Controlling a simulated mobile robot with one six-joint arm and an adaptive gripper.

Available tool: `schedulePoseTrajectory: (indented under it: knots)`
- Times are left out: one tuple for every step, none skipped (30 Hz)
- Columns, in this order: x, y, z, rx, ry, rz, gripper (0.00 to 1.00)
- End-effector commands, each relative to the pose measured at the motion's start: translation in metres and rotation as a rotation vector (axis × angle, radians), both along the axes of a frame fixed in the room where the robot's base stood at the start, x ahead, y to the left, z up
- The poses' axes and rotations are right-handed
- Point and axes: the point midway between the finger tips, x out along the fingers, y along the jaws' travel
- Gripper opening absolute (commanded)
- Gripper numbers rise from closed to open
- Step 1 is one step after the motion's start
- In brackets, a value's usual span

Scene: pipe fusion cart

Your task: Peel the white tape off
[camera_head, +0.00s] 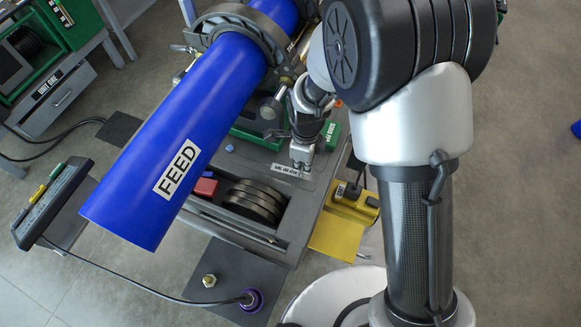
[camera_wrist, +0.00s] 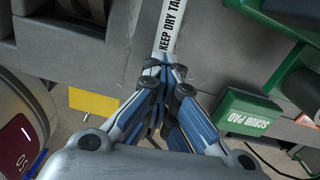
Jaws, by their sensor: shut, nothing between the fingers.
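A narrow white tape strip (camera_wrist: 172,28) printed "KEEP DRY TA…" lies on the grey cart top in the wrist view. It also shows in the head view (camera_head: 287,170) on the cart's deck. My gripper (camera_wrist: 166,68) is shut with nothing between its fingers. Its tips are at the near end of the strip and cover part of it. I cannot tell whether they touch the surface. In the head view my gripper (camera_head: 301,160) points down beside the strip's right part.
A green "SCRUB PAD" box (camera_wrist: 253,116) is right of my gripper. A large blue "FEED" pipe (camera_head: 190,140) lies across the cart at left. Dark rings (camera_head: 255,200) and a red block (camera_head: 206,187) sit near the strip. A yellow item (camera_head: 340,225) is at the cart's right.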

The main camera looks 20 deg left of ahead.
Motion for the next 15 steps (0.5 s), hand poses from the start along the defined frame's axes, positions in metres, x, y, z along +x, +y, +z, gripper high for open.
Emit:
schedulePoseTrajectory:
  knots:
    - [0.0,0.0,0.004,0.0,0.0,0.0,0.0]
    - [0.0,0.0,0.006,0.0,0.0,0.0,0.0]
    - [0.0,0.0,0.008,0.0,0.0,0.0,0.0]
    - [0.0,0.0,0.009,0.0,0.0,0.0,0.0]
    - [0.0,0.0,0.011,0.0,0.0,0.0,0.0]
    - [0.0,0.0,0.013,0.0,0.001,0.0,0.0]
    - [0.0,0.0,0.014,0.0,0.001,0.0,0.0]
    - [0.0,0.0,0.016,-0.001,0.001,0.0,0.0]
    - [0.0,0.0,0.018,-0.001,0.001,0.0,0.0]
    - [0.0,0.0,0.019,-0.001,0.001,0.0,0.0]
    - [0.0,0.0,0.021,-0.001,0.001,0.0,0.0]
    - [0.0,0.0,0.023,-0.001,0.001,0.0,0.0]
    - [0.0,0.0,0.024,-0.001,0.001,0.0,0.0]
    - [0.0,0.0,0.026,-0.001,0.001,0.0,0.0]
    - [0.0,0.0,0.028,-0.001,0.001,0.0,0.0]
